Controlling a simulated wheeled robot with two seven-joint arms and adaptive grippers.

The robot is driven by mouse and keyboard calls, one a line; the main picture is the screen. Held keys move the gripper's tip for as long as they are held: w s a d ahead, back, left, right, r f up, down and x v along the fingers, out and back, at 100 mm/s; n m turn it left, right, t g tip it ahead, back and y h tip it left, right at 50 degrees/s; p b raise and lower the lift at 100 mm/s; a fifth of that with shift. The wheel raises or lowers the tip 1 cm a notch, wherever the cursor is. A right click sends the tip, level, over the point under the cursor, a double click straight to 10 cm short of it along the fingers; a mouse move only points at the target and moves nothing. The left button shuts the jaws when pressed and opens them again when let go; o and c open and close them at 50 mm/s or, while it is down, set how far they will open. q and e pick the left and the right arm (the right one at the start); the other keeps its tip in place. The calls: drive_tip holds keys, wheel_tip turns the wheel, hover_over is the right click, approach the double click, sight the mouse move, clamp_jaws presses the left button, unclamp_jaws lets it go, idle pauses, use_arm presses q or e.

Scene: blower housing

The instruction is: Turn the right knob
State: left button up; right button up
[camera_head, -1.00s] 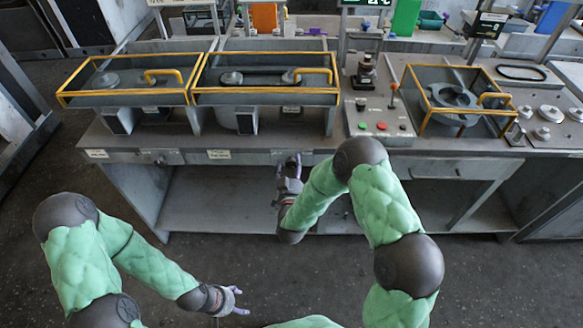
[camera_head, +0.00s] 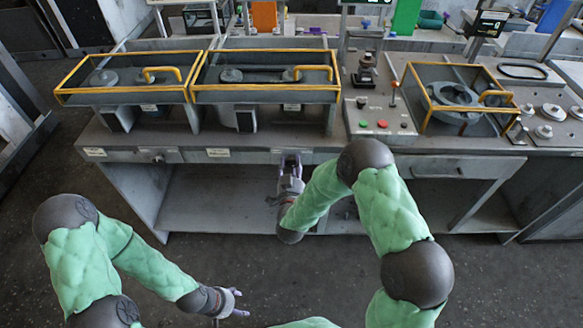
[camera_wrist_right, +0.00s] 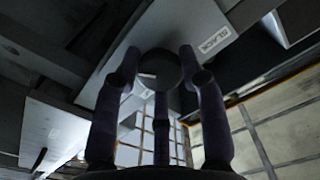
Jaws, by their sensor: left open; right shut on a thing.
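The right knob (camera_wrist_right: 160,68) is a round dark knob on the front panel below the bench top. In the right wrist view it sits between the fingers of my right gripper (camera_wrist_right: 160,75), which is shut on it. In the head view my right gripper (camera_head: 290,165) reaches up to the front panel, and the knob is hidden behind it. A left knob (camera_head: 159,159) shows further left on the same panel. My left gripper (camera_head: 235,302) is open and empty, low over the floor, well away from the bench.
On the bench (camera_head: 240,157) stand machine bays with yellow guard frames (camera_head: 265,90). A control panel (camera_head: 382,122) with green and red buttons and a lever is right of the gripper. A handled drawer (camera_head: 450,168) lies further right. The floor before the bench is clear.

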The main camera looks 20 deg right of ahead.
drive_tip(key=shift+a+f+m+b, duration=0.15)
drive_tip(key=shift+m+b, duration=0.45)
drive_tip(key=shift+m, duration=0.55)
drive_tip(key=shift+d+f+m+b, duration=0.1)
drive_tip(key=shift+m+b, duration=0.45)
drive_tip(key=shift+m, duration=0.6)
drive_tip(key=o, duration=1.2)
drive_tip(key=shift+c, duration=0.2)
drive_tip(key=shift+r, duration=0.1)
drive_tip(key=v, duration=1.2)
